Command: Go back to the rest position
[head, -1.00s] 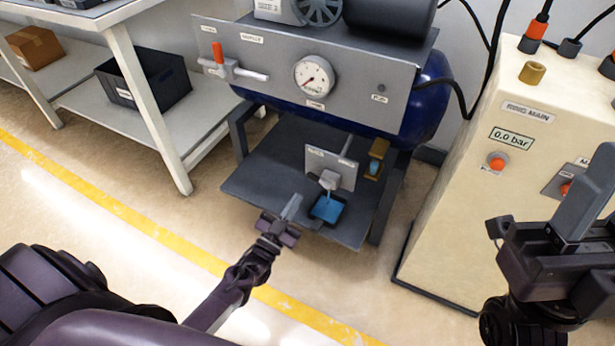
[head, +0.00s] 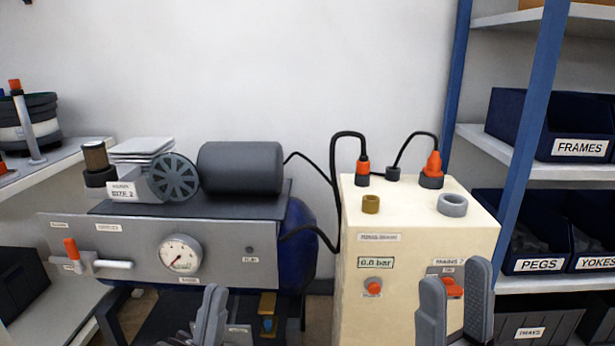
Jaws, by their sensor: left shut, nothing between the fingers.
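My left gripper (head: 208,318) is at the bottom of the head view, in front of the compressor's lower part. It is shut with nothing in it. My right gripper (head: 455,305) stands upright at the bottom right, in front of the cream ring main cabinet (head: 400,260). Its two grey fingers are apart with nothing visible between them. Most of both arms is out of view.
Shelving at right holds dark blue bins (head: 530,220). A shelf (head: 60,165) is at left.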

